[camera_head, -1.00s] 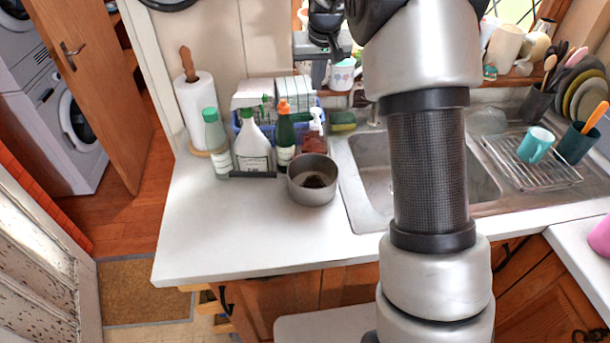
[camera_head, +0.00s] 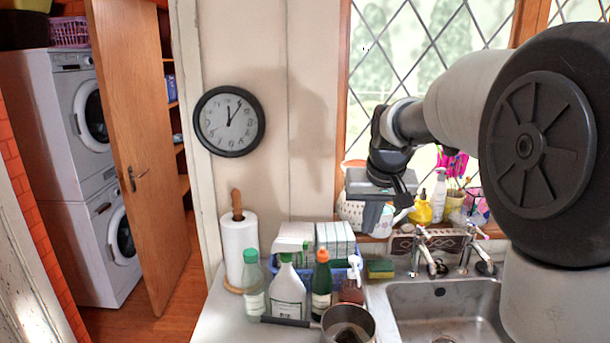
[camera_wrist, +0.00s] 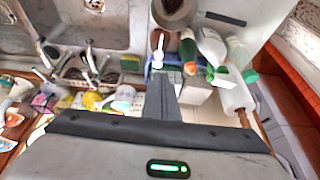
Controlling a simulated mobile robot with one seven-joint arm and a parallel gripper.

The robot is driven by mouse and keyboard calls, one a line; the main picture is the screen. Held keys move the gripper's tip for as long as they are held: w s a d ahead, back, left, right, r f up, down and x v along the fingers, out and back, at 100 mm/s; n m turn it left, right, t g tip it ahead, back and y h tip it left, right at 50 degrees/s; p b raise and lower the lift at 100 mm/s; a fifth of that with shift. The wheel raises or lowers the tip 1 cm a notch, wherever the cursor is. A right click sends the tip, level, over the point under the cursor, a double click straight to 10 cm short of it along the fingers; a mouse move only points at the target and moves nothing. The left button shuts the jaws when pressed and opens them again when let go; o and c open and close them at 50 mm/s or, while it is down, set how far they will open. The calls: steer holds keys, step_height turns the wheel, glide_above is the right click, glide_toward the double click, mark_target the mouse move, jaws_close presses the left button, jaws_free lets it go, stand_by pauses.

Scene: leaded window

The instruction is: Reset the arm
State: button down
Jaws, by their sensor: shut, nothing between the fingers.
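My arm reaches in from the right of the head view, its elbow large in front of the window. My gripper (camera_head: 402,196) hangs in front of the windowsill, above the back edge of the counter and apart from the things below. In the wrist view the shut fingers (camera_wrist: 161,98) stick out as one dark bar with nothing between them. Behind the gripper, part of a white patterned pot (camera_head: 350,213) on the sill is hidden.
The counter holds a paper towel roll (camera_head: 239,250), several bottles including a white one (camera_head: 288,292), a grey saucepan (camera_head: 361,318) and a sponge (camera_head: 380,269). The sink (camera_head: 440,306) and taps (camera_head: 428,253) are to the right. A clock (camera_head: 229,121) hangs on the wall.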

steer(key=s+f, duration=0.1)
steer(key=s, duration=2.8)
steer(key=shift+f+t, duration=0.15)
steer(key=shift+t, duration=0.15)
